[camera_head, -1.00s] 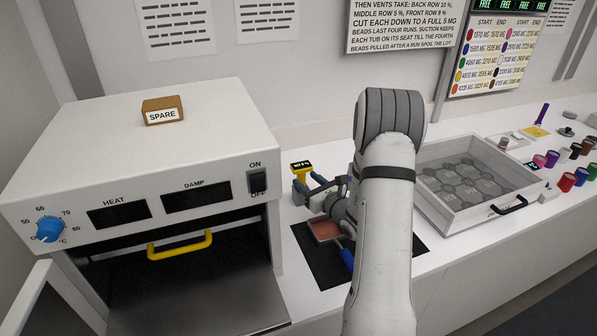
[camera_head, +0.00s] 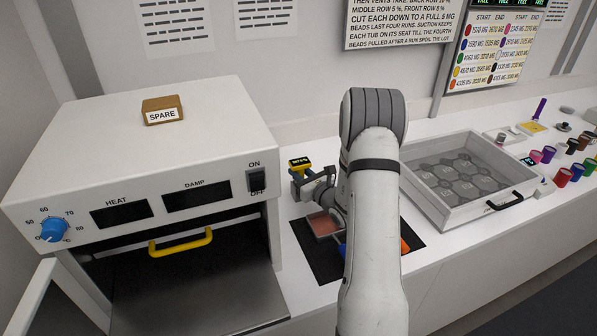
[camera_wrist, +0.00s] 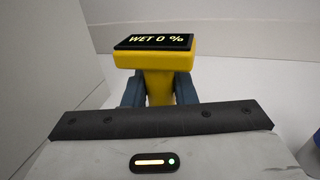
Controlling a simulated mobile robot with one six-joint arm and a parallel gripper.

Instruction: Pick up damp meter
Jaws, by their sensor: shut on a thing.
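The damp meter (camera_head: 300,165) is yellow with a black display on top. It stands upright on the white counter, just right of the oven. In the wrist view the damp meter (camera_wrist: 157,56) fills the top middle, and its display reads "WET 0 %". My gripper (camera_head: 302,185) is shut on the meter's yellow body below the display. In the wrist view the dark fingers of my gripper (camera_wrist: 158,90) press on it from both sides. The meter's lower end is hidden, so I cannot tell whether it touches the counter.
The white oven (camera_head: 150,170) stands close on the left with its door open and a yellow handle inside. A dark mat (camera_head: 322,268) with a reddish tray (camera_head: 322,224) lies in front. A clear-lidded box (camera_head: 470,180) and several coloured jars (camera_head: 562,177) stand at the right.

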